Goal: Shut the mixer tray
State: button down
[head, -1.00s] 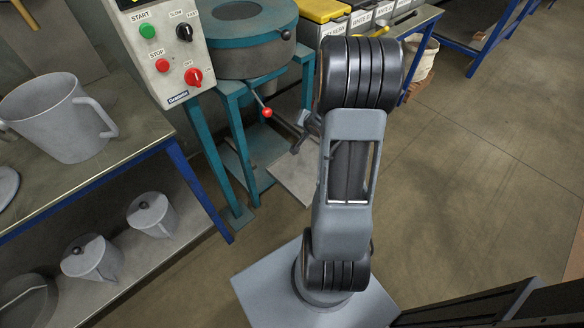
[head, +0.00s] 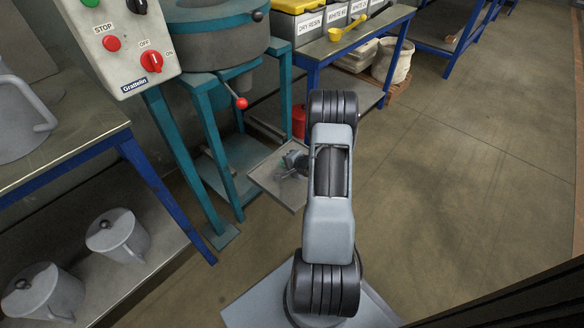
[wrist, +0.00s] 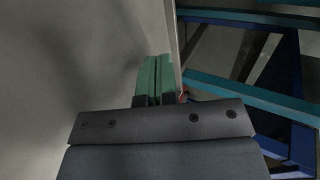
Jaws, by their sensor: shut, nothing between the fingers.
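The mixer (head: 215,45) stands on a teal frame at the upper left of the head view. Its flat grey tray (head: 266,174) sticks out low from the frame, towards the open floor. My gripper (head: 289,172) is over the tray in the head view, partly hidden by my arm; I cannot tell whether it touches the tray. In the wrist view the two green fingers of my gripper (wrist: 155,80) are together and empty. They lie close to a pale edge, beside a broad grey surface.
A red-knobbed lever (head: 241,102) hangs below the mixer bowl. A blue-legged bench (head: 90,150) with grey pots stands at left. A table with labelled bins (head: 311,27) stands behind. The floor at right (head: 470,180) is clear.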

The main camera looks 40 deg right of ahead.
aim_at(270, 156)
jog(key=x, duration=0.2)
jog(key=b+x, duration=0.1)
jog(key=x, duration=0.1)
jog(key=shift+w+r, duration=0.2)
jog(key=shift+r, duration=0.15)
jog(key=shift+w+a+r+b, duration=0.1)
jog(key=shift+w+a+b, duration=0.1)
jog(key=shift+w+b, duration=0.55)
jog(key=shift+w, duration=0.2)
